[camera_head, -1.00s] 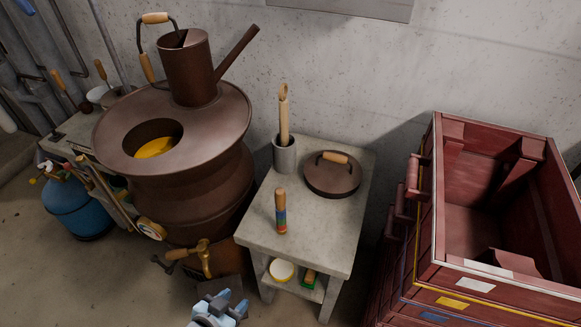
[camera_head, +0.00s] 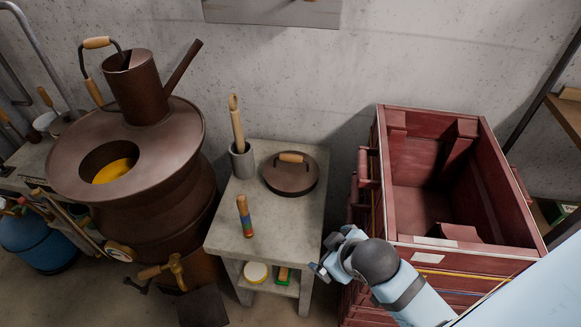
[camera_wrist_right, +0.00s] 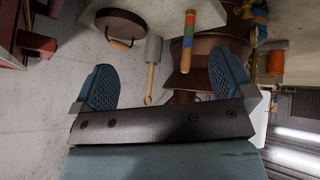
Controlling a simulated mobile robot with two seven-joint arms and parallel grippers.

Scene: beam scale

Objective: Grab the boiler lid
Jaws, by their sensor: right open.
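The boiler lid (camera_head: 290,178) is a round dark brown disc with a wooden handle (camera_head: 291,157) on a black bracket. It lies flat on the grey stand (camera_head: 262,225). It also shows upside down at the top of the right wrist view (camera_wrist_right: 121,26). My right gripper (camera_head: 325,256) is beside the stand's right edge, nearer to me than the lid and apart from it. In the right wrist view my right gripper (camera_wrist_right: 163,84) has its blue fingers wide apart, with nothing between them. The brown boiler (camera_head: 125,165) stands left, its round top opening showing yellow inside. My left gripper is out of view.
A grey cup (camera_head: 241,162) with a wooden tool stands left of the lid. Red crates (camera_head: 395,245) stand close on the right, behind my right arm. The stand's front right top is clear.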

